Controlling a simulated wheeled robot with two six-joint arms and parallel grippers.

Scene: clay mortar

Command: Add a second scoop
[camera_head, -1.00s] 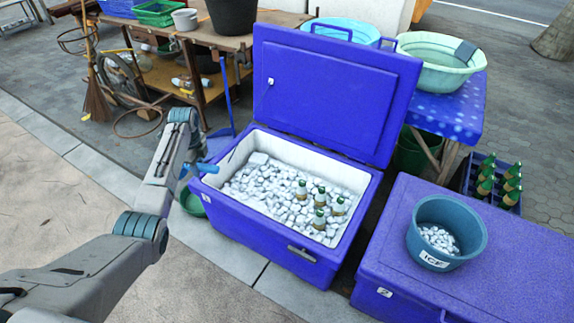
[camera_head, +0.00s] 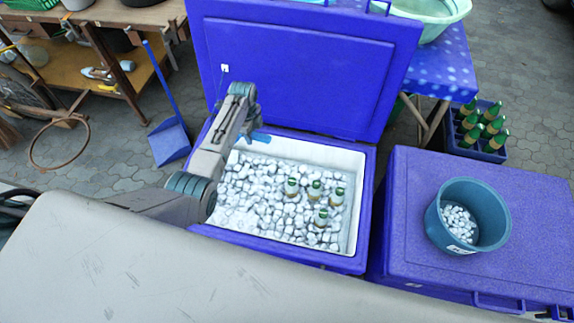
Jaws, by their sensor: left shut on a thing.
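The open blue cooler (camera_head: 368,215) is full of ice (camera_head: 262,200), with several green-capped bottles (camera_head: 322,217) standing in the ice on its right side. My left gripper (camera_head: 250,130) is over the cooler's back left corner, shut on a blue scoop (camera_head: 260,137). Only a small part of the scoop shows, so I cannot tell whether it holds ice. A round teal tub (camera_head: 490,210) with some ice (camera_head: 459,223) in its bottom stands on a closed blue cooler (camera_head: 535,190) at the right. My right gripper is out of view.
The raised cooler lid (camera_head: 300,65) stands behind my left gripper. A blue long-handled dustpan (camera_head: 169,142) is on the paving at the left, near a wooden table. A bottle crate (camera_head: 482,150) stands behind the closed cooler.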

